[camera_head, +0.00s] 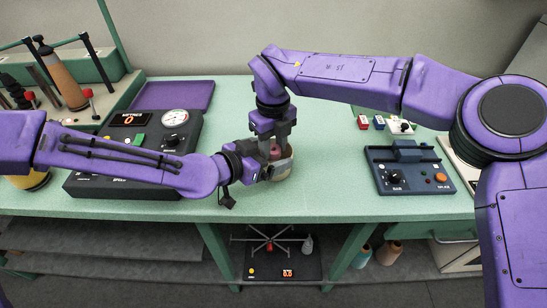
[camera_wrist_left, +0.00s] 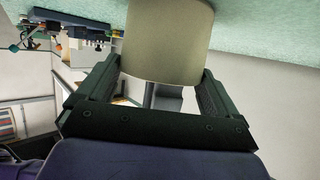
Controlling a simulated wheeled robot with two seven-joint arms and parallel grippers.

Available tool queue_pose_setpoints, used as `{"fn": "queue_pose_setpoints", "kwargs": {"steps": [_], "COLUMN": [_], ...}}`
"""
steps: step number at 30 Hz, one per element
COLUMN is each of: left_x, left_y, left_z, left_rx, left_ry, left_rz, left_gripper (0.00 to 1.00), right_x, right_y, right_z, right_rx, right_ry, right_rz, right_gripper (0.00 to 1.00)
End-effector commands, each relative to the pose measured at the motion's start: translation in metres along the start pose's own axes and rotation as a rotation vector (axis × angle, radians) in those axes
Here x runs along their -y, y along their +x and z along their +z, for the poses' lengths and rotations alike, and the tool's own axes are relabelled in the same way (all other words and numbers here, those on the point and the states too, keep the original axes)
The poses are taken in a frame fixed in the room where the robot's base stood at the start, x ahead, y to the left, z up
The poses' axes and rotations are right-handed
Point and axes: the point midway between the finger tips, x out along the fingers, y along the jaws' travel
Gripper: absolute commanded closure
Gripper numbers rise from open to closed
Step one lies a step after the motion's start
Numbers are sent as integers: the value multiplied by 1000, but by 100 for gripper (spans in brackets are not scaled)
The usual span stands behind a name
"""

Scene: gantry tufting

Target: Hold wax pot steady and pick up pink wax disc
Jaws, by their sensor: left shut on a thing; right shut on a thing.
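The wax pot (camera_head: 284,169) is a pale beige cup standing near the middle of the green table. My left gripper (camera_head: 268,171) comes from the left and is shut on the pot's side. In the left wrist view the pot (camera_wrist_left: 168,40) fills the space between the two dark fingers (camera_wrist_left: 160,85). My right gripper (camera_head: 273,148) points down from above into the pot's mouth and is shut on the pink wax disc (camera_head: 275,153). Only a small pink part of the disc shows between the fingers and pot rim.
A black control box with a white gauge (camera_head: 174,116) stands left, partly behind my left arm. A purple tray (camera_head: 172,95) lies behind it. A dark blue device (camera_head: 412,172) and small coloured blocks (camera_head: 379,122) are on the right. Table between pot and blue device is clear.

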Motion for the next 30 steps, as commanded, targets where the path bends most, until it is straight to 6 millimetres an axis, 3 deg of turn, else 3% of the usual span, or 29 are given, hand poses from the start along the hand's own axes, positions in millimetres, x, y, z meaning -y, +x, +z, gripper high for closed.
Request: {"fn": "queue_pose_setpoints", "kwargs": {"steps": [1, 6, 16, 17, 25, 30], "left_x": [-2, -2, -2, -2, 0, 0], "left_y": [0, 0, 0, 0, -5, -37], "left_z": [7, 8, 8, 8, 3, 2], "left_rx": [15, 15, 15, 15, 7, 6], "left_ry": [-2, -3, -3, -3, -2, -2], "left_rz": [7, 7, 6, 6, 1, 1], "left_gripper": [37, 37, 37, 0, 0, 0], "right_x": [0, 0, 0, 0, 0, 0], "right_y": [-12, -42, -51, -51, -51, -52], "right_z": [1, 0, 0, 0, 0, 0], "right_rx": [4, 1, -1, -1, -1, -1], "right_ry": [2, 1, 0, 0, 0, 1], "right_rz": [-1, -2, -1, -1, -1, -1], "right_gripper": [91, 91, 91, 91, 91, 91]}}
